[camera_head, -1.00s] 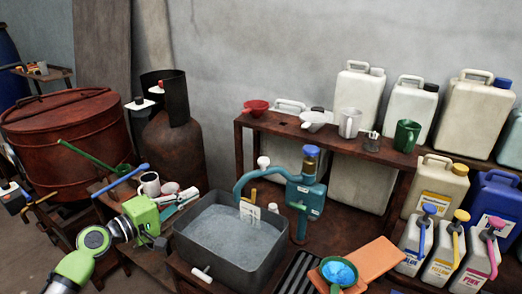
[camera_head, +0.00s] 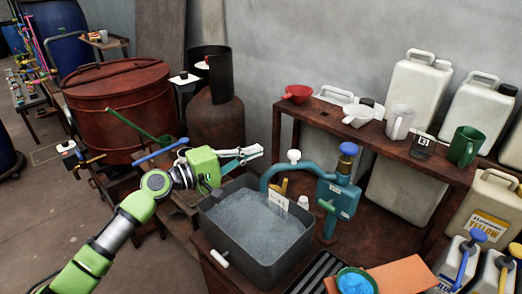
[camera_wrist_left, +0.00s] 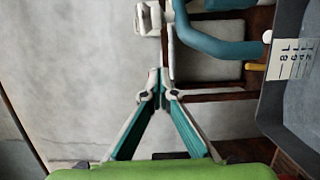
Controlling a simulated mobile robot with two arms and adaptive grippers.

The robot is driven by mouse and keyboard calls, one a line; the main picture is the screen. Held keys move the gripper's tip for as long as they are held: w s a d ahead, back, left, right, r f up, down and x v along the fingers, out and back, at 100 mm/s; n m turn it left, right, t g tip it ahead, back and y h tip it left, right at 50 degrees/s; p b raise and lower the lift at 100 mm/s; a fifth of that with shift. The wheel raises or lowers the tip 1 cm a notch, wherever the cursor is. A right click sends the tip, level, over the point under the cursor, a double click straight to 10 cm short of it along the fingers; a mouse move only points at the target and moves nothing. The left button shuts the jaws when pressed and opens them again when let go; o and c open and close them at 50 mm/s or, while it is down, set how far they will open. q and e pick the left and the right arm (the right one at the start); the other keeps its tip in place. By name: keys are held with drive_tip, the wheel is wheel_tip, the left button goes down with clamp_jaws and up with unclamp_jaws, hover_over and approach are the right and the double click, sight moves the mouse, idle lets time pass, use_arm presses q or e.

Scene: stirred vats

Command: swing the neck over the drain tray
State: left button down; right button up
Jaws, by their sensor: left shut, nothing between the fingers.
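The neck is a teal curved pipe (camera_head: 273,171) running left from a teal pump body (camera_head: 338,198) with a blue cap. It arches over the grey vat (camera_head: 228,240) of bluish liquid, and a white knob (camera_head: 293,156) stands on it. The neck also shows in the left wrist view (camera_wrist_left: 207,37). A dark slotted grate, apparently the drain tray (camera_head: 320,270), lies right of the vat, partly cut off by the frame. My left gripper (camera_head: 258,151) is shut and empty, above the vat's back left, left of the neck and apart from it. My right gripper is out of view.
A rusty shelf (camera_head: 372,141) with cups and funnels stands behind the pump. A blue-filled bowl (camera_head: 355,281) and an orange board (camera_head: 402,274) are at front right. A gauge card (camera_head: 278,199) stands in the vat. A red-brown drum (camera_head: 120,108) is at left.

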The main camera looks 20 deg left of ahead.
use_arm(q)
drive_tip(key=w+d+p, duration=0.3)
drive_tip(key=d+p, duration=0.2)
drive_tip(key=d, duration=0.2)
drive_tip(key=shift+w+p, duration=0.3)
drive_tip(key=shift+w, duration=0.05)
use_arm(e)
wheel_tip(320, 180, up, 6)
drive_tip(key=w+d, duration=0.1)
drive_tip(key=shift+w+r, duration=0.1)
